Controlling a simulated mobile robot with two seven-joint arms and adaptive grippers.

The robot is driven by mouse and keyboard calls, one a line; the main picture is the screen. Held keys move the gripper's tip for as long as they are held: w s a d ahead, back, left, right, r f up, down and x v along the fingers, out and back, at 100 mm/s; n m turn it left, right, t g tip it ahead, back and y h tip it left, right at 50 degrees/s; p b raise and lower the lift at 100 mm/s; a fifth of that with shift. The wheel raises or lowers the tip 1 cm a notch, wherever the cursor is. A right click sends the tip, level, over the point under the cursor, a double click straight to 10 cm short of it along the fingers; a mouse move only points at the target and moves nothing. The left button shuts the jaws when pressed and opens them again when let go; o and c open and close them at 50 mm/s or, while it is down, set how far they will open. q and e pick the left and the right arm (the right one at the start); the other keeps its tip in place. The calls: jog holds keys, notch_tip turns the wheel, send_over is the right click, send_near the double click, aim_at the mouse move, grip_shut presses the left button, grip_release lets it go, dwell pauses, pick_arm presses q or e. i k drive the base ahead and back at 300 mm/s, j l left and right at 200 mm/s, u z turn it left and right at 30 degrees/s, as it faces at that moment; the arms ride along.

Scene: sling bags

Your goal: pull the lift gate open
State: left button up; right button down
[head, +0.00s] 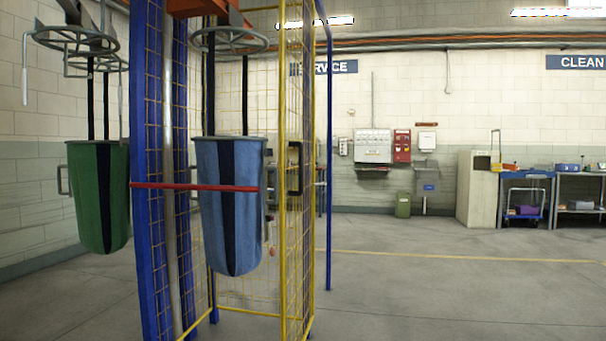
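The lift gate appears to be the yellow-framed mesh panel (283,245), seen at a steep angle left of the picture's middle. A black D-shaped handle (301,168) sits on it at about mid-height. A blue frame post (329,150) stands just right of the panel. A red horizontal bar (195,187) crosses in front of a hanging blue bag (229,225), left of the handle. Whether the bar is fixed to the gate is unclear. The bag hides part of the mesh behind it. Neither of my grippers is in view.
A green bag (98,200) hangs from a round metal hoop at the left. The blue bag also hangs from a hoop (229,40). A green bin (403,204), a pale cabinet (478,189) and worktables stand along the far wall. The floor (450,285) at right is clear.

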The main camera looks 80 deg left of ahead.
aim_at(282, 108)
jog(key=u, duration=2.6)
jog(key=i+l+z, duration=0.25)
jog(key=i+l, duration=0.2)
jog(key=i, duration=0.3)
